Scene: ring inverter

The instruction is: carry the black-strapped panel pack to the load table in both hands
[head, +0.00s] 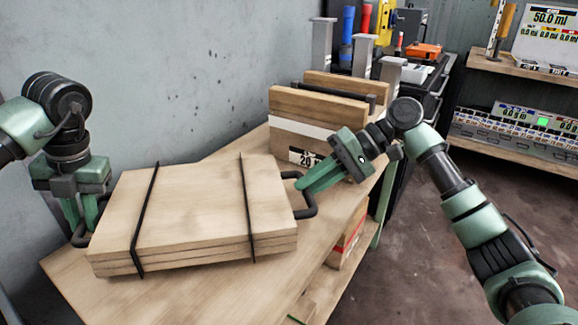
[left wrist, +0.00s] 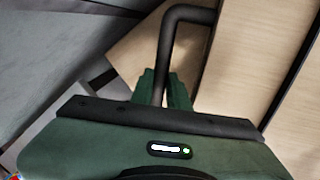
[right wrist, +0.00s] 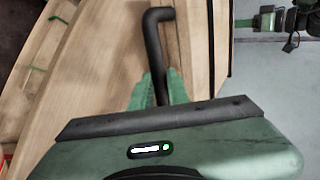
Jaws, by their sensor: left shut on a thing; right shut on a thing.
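The black-strapped panel pack (head: 195,205) is a flat stack of pale wooden panels with two black straps and a dark handle at each end. It lies level over the wooden bench, and I cannot tell whether it touches the top. My left gripper (head: 80,228) is shut on the left handle; the left wrist view shows the dark handle bar (left wrist: 185,14) between the fingers. My right gripper (head: 302,186) is shut on the right handle; the right wrist view shows that handle (right wrist: 152,45) between the fingers. The load table cannot be made out for certain.
The wooden bench (head: 90,295) runs along the grey wall. Behind the pack stand a panel stack with a white label band (head: 290,140) and grey posts (head: 322,45). A dark cart with tools, an orange case (head: 424,51) and shelves (head: 520,70) are at the right. Floor (head: 420,250) is clear.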

